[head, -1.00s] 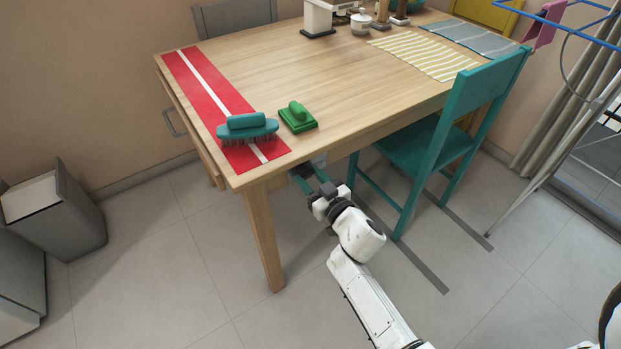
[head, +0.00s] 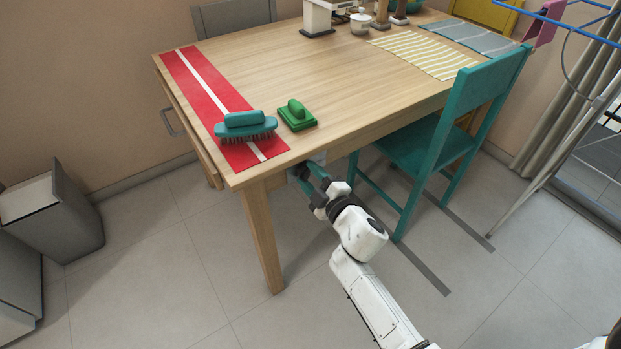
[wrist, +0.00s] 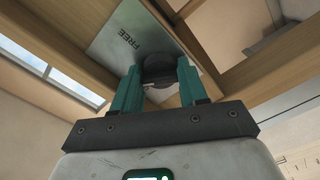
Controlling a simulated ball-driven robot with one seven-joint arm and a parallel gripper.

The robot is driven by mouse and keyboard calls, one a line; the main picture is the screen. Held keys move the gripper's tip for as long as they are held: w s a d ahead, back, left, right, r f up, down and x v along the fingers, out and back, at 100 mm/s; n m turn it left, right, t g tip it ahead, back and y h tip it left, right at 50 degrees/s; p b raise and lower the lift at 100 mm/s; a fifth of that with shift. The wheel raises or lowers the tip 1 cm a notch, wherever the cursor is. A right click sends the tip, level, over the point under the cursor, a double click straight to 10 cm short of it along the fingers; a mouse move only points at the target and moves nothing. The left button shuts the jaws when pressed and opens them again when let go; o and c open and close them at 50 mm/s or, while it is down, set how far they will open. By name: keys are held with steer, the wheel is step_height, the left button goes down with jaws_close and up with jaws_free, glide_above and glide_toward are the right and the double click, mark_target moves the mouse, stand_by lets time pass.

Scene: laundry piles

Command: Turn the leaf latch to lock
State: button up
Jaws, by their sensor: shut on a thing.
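The leaf latch is a dark grey round knob (wrist: 160,70) on a light metal plate (wrist: 122,42) marked "FREE", under the table top. In the wrist view my gripper (wrist: 158,82) has its two teal fingers on either side of the knob, shut on it. In the head view my gripper (head: 308,176) reaches beneath the table's near edge, beside the front leg. There a small part of the grey plate (head: 318,158) shows, and the knob is mostly hidden by the fingers and the table.
The wooden table (head: 330,75) stands over my gripper, its near leg (head: 262,240) close on the left. A teal chair (head: 430,140) stands to the right. Open floor lies in front.

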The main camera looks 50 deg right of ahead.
steer(key=n+b, duration=0.1)
steer(key=n, duration=0.5)
steer(key=shift+n, duration=0.3)
stand_by(0.4)
steer(key=o, duration=1.1)
steer(key=shift+c, duration=0.2)
steer(key=b+v, duration=0.1)
steer(key=v, duration=1)
steer(key=shift+w, duration=0.1)
